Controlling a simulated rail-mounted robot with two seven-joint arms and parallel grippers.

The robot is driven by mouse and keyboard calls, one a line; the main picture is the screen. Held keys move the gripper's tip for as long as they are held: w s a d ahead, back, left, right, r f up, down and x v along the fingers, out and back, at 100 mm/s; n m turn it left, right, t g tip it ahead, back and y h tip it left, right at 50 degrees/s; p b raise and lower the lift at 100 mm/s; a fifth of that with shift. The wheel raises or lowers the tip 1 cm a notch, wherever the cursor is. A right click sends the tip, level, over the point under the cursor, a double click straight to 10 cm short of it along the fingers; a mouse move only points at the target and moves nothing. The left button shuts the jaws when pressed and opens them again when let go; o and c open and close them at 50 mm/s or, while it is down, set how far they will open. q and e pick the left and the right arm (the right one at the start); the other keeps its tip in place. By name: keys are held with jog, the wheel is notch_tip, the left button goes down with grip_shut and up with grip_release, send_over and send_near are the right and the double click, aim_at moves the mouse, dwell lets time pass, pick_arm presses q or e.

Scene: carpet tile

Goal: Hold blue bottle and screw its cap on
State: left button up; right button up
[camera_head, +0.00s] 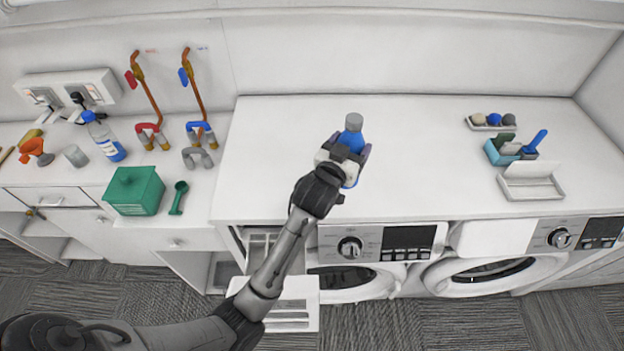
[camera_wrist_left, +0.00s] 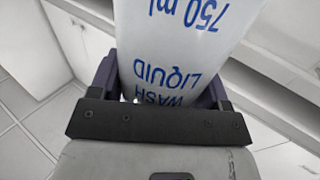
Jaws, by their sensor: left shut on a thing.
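The blue bottle (camera_head: 352,137) is over the white countertop, right of the middle gap. A grey cap (camera_head: 354,121) sits at its top; I cannot tell how tightly it is seated. My left gripper (camera_head: 346,162) is shut around the bottle's body below the shoulder, its arm coming from the lower left and hiding part of the bottle. In the left wrist view the bottle's white label (camera_wrist_left: 185,40) with blue lettering fills the space between the purple-grey fingers (camera_wrist_left: 160,88). The bottle's base is mostly hidden. My right gripper is not in view.
Right on the counter are a tray of balls (camera_head: 492,122), a teal caddy (camera_head: 502,151) with a blue brush, and a white open box (camera_head: 530,181). Left stand a green box (camera_head: 134,190), a green scoop (camera_head: 178,197) and another bottle (camera_head: 105,138). Counter around the held bottle is clear.

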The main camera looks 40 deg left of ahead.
pick_arm(q)
jog(key=a+f+p, duration=0.2)
jog(key=a+f, duration=0.4)
jog(key=a, duration=0.5)
jog(key=shift+a+f+p, duration=0.3)
jog(key=shift+a+f, duration=0.05)
jog(key=shift+f, duration=0.05)
notch_tip(320, 180, down, 4)
jog(key=shift+p, duration=0.45)
jog(key=shift+w+f, duration=0.1)
jog(key=shift+f, duration=0.05)
jog(key=o, duration=1.7)
jog(key=shift+f, duration=0.1)
